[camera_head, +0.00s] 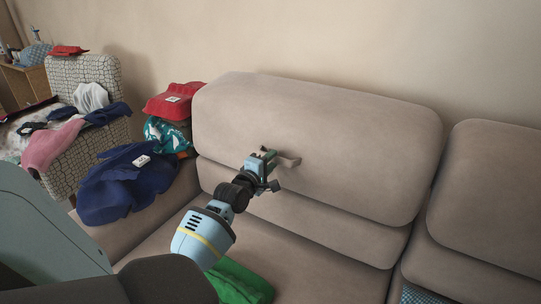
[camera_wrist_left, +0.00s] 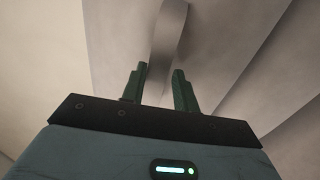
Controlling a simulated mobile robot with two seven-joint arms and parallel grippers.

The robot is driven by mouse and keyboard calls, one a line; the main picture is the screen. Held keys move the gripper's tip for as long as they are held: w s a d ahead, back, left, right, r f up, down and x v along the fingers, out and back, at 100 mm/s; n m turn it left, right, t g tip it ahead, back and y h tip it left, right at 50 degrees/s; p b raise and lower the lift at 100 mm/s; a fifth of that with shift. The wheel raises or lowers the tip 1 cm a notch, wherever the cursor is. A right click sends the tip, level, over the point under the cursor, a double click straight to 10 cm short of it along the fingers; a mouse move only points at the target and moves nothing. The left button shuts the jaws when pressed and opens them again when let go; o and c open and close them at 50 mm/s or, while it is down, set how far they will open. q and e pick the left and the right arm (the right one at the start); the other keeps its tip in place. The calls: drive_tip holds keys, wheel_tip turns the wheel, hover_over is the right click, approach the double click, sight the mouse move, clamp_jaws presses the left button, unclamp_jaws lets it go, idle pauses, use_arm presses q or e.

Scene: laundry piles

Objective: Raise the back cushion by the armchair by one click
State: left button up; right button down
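The back cushion (camera_head: 330,140) nearest the armchair is a beige padded block on the sofa, against the wall. A pale strap (camera_head: 290,160) sticks out from its front. The armchair (camera_head: 84,72) with a cracked-line pattern stands at the left. My left gripper (camera_head: 270,162) is at the strap, in front of the cushion. In the left wrist view, its two green fingers (camera_wrist_left: 159,84) stand apart, with the strap (camera_wrist_left: 168,45) running down between them and a gap beside it. I cannot tell whether either finger touches it. My right gripper is not in view.
A second back cushion (camera_head: 490,190) is at the right. Blue clothing (camera_head: 125,188) and a red garment (camera_head: 172,100) lie on the sofa arm side. A green cloth (camera_head: 238,282) lies on the seat below my arm. Pink cloth (camera_head: 52,146) drapes over the armchair.

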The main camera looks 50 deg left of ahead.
use_arm(q)
drive_tip(key=v, duration=0.7)
drive_tip(key=shift+s+p, duration=0.4)
drive_tip(key=shift+p, duration=0.05)
drive_tip(key=shift+d, duration=0.1)
